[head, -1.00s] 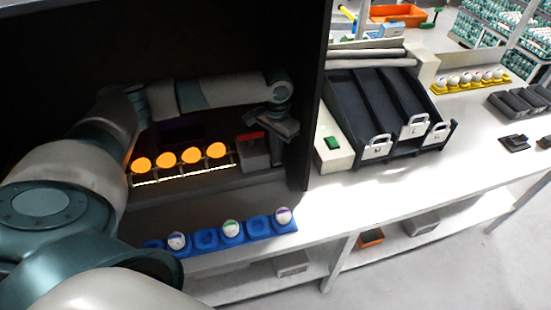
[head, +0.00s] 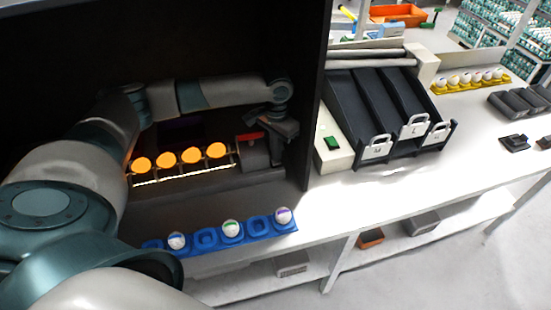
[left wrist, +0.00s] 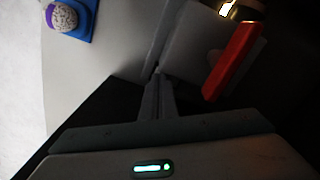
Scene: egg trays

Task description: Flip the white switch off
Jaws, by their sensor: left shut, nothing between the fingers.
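A red lever (head: 250,136) sits on top of a pale grey switch box (head: 254,154), at the right end of a row of glowing orange lamps inside the dark cabinet. The lever (left wrist: 232,60) and box (left wrist: 190,45) also show in the left wrist view. I see no separate white switch. My left gripper (head: 277,157) reaches down just right of the box. In the left wrist view its shut, empty fingers (left wrist: 157,76) end by the box's edge, left of the lever; I cannot tell whether they touch the box. My right gripper is out of view.
The lit lamps (head: 191,156) stand left of the switch. A blue tray (head: 206,237) with several egg-like balls lies in front. The cabinet's right wall (head: 318,100) stands close to my left gripper. Black chutes (head: 372,105) and a green button (head: 332,143) are beyond it.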

